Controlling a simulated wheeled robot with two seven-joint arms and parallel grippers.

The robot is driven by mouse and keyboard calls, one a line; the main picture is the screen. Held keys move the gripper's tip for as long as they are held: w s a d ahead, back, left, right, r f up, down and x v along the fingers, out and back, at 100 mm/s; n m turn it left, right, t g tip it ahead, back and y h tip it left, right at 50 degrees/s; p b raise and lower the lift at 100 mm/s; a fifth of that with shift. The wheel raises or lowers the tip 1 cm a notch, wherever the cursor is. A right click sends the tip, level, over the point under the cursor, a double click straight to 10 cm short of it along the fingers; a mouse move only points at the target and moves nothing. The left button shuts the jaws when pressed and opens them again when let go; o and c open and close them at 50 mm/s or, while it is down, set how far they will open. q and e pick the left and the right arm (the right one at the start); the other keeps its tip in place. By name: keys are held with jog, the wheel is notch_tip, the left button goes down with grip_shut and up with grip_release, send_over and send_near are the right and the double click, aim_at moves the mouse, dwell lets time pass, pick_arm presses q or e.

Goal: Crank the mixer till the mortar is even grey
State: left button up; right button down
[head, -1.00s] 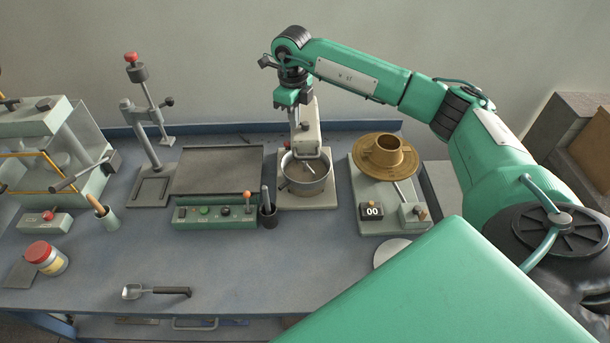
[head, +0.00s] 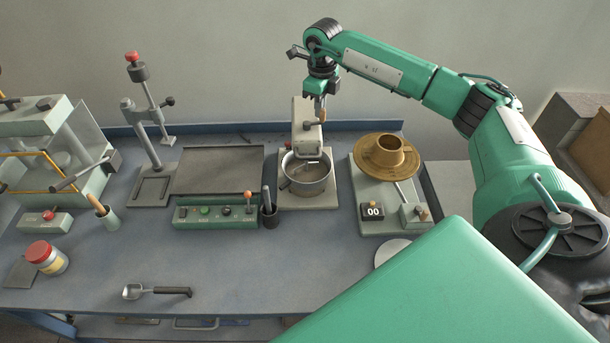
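The mixer (head: 307,130) stands at the back middle of the bench, a pale head over a steel bowl (head: 306,187). Grey-brown mortar (head: 308,170) shows inside the bowl around the paddle; its evenness is too small to judge. My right gripper (head: 321,90) is above the mixer head's right side, pointing down. It appears shut on the small brown crank handle (head: 319,106), whose upper part its fingers hide. My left gripper is out of view.
A brass flow table (head: 387,156) with a "00" counter (head: 372,211) stands right of the mixer. A control box (head: 214,214) and a dark cup (head: 269,213) stand left. A scoop (head: 156,291) lies in front, with clear bench around it.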

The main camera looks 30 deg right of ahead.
jog(key=s+a, duration=0.1)
jog(key=s, duration=0.1)
jog(key=s+a, duration=0.1)
jog(key=s, duration=0.1)
jog(key=s+a, duration=0.2)
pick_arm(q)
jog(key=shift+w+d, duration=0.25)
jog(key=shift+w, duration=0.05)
pick_arm(e)
jog(key=shift+a, duration=0.4)
